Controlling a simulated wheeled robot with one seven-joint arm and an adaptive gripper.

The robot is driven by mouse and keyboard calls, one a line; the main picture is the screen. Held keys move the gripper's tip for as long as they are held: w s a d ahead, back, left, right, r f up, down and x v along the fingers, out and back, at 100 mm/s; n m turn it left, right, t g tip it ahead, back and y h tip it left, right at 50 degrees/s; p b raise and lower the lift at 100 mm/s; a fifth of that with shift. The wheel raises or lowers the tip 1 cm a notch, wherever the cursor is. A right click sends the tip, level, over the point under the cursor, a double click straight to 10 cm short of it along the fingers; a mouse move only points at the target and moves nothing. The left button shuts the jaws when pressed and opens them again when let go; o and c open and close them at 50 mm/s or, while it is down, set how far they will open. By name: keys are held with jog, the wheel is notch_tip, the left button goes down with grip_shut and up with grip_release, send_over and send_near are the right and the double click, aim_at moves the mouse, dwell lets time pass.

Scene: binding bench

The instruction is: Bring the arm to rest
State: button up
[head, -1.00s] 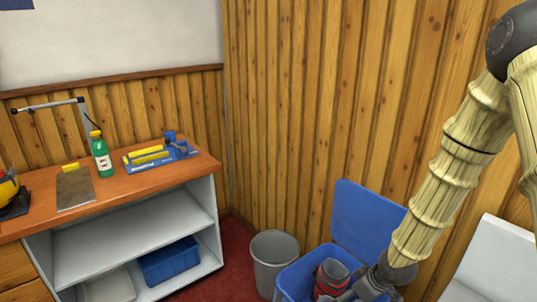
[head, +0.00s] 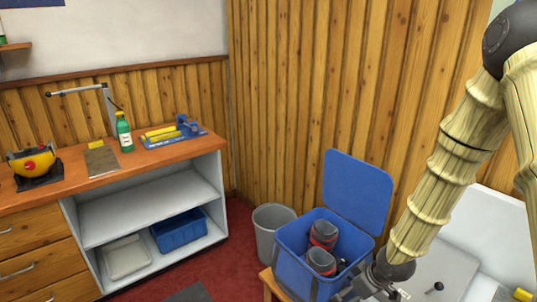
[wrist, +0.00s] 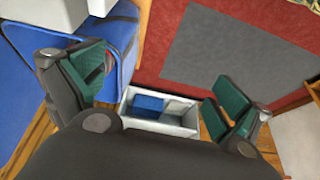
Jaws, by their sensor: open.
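My gripper (head: 368,287) is at the lower right of the head view, beside the right side of an open blue box (head: 300,262). In the wrist view my gripper (wrist: 158,88) has its two green-padded fingers spread wide apart, with nothing between them. Part of the blue box fills the left of the wrist view, behind the left finger. My arm reaches down from the upper right of the head view. The gripper's fingertips are small and partly cut off at the bottom of the head view.
Two dark grey and red items (head: 322,234) stand in the blue box, its lid (head: 356,192) raised. A grey bin (head: 270,222) stands behind it. The wooden-topped bench (head: 72,180) is at left, with a green bottle (head: 124,132) and tools. Red carpet (head: 237,215) shows between.

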jog(key=s+f+m+g+h+b, duration=0.1)
jog(key=s+f+m, duration=0.3)
jog(key=s+f, duration=0.7)
jog(key=s+a+f+m+g+h+b, duration=0.1)
jog(key=s+f+m+g, duration=0.1)
jog(key=s+f, duration=1)
jog(key=shift+s+m+g+h+b, duration=0.35)
jog(key=shift+s+m, duration=0.55)
jog(key=shift+s, duration=2.25)
jog(key=shift+c, duration=0.2)
